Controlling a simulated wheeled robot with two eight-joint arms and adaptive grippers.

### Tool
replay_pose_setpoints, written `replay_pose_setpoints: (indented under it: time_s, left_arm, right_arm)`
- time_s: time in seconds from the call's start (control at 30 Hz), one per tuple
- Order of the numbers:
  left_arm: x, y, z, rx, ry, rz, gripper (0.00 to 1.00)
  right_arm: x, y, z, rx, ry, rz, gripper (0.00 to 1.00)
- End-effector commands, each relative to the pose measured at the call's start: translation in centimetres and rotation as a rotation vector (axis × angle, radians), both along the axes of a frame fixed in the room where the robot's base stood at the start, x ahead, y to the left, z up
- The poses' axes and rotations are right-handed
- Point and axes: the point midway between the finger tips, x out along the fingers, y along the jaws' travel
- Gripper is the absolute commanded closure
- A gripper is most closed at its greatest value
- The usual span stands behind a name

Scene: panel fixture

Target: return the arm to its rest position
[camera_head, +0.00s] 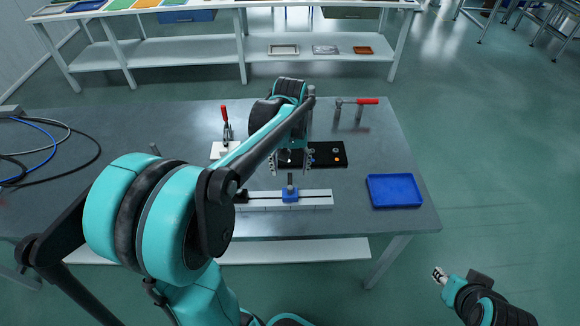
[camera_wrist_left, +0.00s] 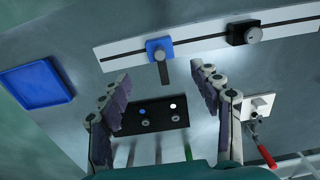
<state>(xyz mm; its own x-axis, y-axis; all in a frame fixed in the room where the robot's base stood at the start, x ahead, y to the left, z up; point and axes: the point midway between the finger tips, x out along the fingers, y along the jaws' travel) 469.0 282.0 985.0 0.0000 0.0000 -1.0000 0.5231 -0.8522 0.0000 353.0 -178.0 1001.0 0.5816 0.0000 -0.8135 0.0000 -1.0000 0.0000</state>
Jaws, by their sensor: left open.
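My left gripper (camera_head: 290,163) is over the table, with its arm reaching in from the left. In the left wrist view its two fingers (camera_wrist_left: 160,73) stand wide apart with nothing between them. Behind the fingers lies a black panel (camera_head: 329,150) with small coloured buttons, also in the wrist view (camera_wrist_left: 165,119); the arm and gripper partly hide it in the head view. A white rail (camera_head: 318,200) carries a blue block with a lever (camera_head: 290,195) and a black block (camera_wrist_left: 243,33). My right gripper (camera_head: 439,275) is low at the right, off the table; its jaws are too small to read.
A blue tray (camera_head: 394,191) sits at the table's right end. A red-handled clamp (camera_head: 225,125) stands left of the panel, another (camera_head: 358,103) behind it. Cables (camera_head: 55,150) lie at the left. A white shelf bench (camera_head: 170,55) stands at the back.

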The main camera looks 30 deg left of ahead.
Motion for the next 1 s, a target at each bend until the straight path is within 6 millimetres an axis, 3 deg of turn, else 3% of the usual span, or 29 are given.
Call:
replay_pose_setpoints:
  time_s: [0.5, 0.77, 1.0]
  left_arm:
    - [-0.8, -0.8, 0.6, 0.007, -0.033, -0.032, 0.36]
    - [-5.4, -5.3, 2.6, 0.064, -0.254, -0.234, 0.36]
    - [-9.7, -8.8, 2.4, 0.129, -0.478, -0.429, 0.36]
  right_arm:
    - [0.0, 0.0, 0.0, 0.000, 0.000, 0.000, 0.66]
    - [0.0, 0.0, 0.0, 0.000, 0.000, 0.000, 0.66]
    - [0.0, 0.0, 0.0, 0.000, 0.000, 0.000, 0.66]
